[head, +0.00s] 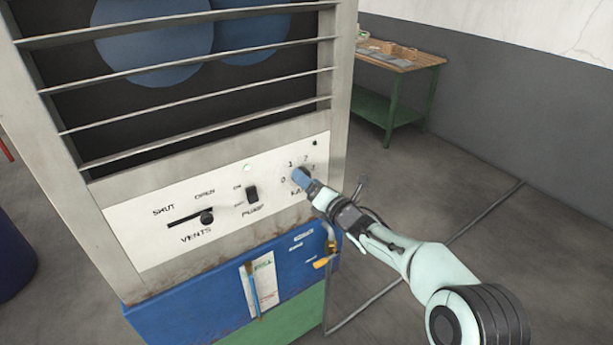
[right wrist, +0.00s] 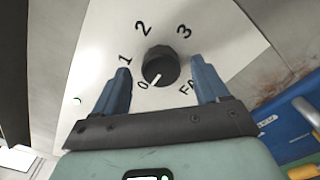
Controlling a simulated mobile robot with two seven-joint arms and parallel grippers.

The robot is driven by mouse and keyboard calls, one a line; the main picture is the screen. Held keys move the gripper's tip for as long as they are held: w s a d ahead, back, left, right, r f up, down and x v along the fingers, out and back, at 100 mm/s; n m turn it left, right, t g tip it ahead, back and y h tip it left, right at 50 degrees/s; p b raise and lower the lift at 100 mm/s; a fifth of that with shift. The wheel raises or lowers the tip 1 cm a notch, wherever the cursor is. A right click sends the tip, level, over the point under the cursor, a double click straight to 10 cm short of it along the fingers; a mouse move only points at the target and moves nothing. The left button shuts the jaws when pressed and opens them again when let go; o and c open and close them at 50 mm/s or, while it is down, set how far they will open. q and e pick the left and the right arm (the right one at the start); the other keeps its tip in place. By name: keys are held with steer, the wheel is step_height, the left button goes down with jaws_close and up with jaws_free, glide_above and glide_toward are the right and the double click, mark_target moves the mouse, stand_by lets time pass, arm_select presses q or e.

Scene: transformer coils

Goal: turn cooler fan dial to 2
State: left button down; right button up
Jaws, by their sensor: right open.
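The fan dial (right wrist: 160,66) is a round black knob on the cooler's white control panel (head: 150,240). Marks 0, 1, 2 and 3 are printed around it. Its white pointer line points towards 0 in the right wrist view. My right gripper (head: 302,178) is at the dial, its blue fingers open on either side of the knob. The right wrist view shows a gap between the knob and each finger. In the head view the gripper mostly hides the dial. My left gripper is not in view.
Left of the dial are the black pump switch (head: 252,194) and the vents slider knob (head: 207,217). Below is a blue panel (head: 185,310) with a tag and a small brush. A green-legged workbench (head: 405,62) stands behind, with clear floor to the right.

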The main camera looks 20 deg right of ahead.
steer(key=shift+x, duration=0.85)
steer(key=c, duration=1.1)
steer(key=shift+o, duration=0.2)
